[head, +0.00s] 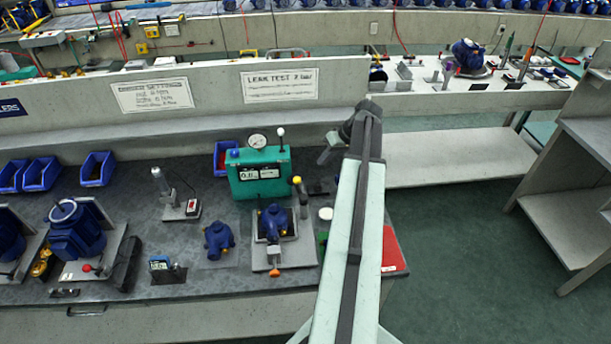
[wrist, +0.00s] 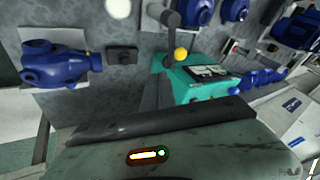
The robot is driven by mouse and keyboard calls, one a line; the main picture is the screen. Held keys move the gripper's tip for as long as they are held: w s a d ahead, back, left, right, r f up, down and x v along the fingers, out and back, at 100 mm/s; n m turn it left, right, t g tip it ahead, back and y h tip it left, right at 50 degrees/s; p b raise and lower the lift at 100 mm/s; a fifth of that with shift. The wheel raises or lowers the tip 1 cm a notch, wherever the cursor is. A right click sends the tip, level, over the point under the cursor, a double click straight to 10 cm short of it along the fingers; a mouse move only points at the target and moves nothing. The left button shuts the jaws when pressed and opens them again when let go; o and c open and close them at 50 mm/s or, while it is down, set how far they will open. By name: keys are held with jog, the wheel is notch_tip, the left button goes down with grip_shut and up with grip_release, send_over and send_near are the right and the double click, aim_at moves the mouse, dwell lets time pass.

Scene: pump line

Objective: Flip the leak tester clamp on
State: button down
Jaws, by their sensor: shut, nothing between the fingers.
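The leak tester (head: 262,175) is a teal box with a round dial on top and a small display, standing on the bench in the head view. A dark clamp lever with a yellow knob (head: 297,181) stands upright at its right front. Beside it a blue pump (head: 273,222) sits on a pale plate with an orange knob at the front. In the wrist view the yellow knob (wrist: 180,54) and its dark lever show near the teal tester (wrist: 195,88). My gripper (head: 325,156) is shut and empty, right of the tester and apart from the lever; its fingertips are small and dark.
Another blue pump (head: 218,240) stands left of the plate. A blue bin (head: 224,157) stands behind the tester's left side. A red tray (head: 394,252) lies right of my arm. A low wall with two signs (head: 280,85) runs behind the bench.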

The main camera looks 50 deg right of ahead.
aim_at(296, 184)
jog(key=shift+s+d+r, duration=0.1)
jog(key=shift+s+d, duration=0.4)
jog(key=shift+d, duration=0.15)
jog(key=a+r+b+x, duration=0.1)
jog(key=a+b+x, duration=0.1)
jog(key=b+x, duration=0.7)
jog(key=x, duration=0.4)
jog(key=shift+w+a+r+b, duration=0.2)
jog(key=shift+a+b, duration=0.15)
jog(key=shift+b, duration=0.05)
